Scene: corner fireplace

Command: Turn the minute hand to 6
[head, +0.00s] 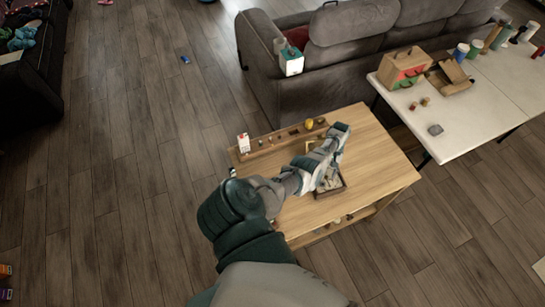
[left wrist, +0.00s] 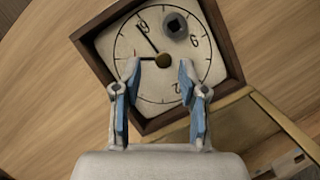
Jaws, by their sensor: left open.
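The clock lies face up on the wooden table, with a square dark-wood frame (left wrist: 226,37) and a cream face (left wrist: 125,45). It is turned, so its numerals look rotated. In the left wrist view a longer dark hand (left wrist: 147,39) points to the upper left. A shorter dark hand (left wrist: 149,59) points left from the dark hub (left wrist: 163,60). Contact cannot be told. My arm partly hides the clock (head: 341,189) in the head view.
A grey sofa (head: 345,60) stands behind. A white table (head: 480,115) with boxes is at right. The table's right part is clear.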

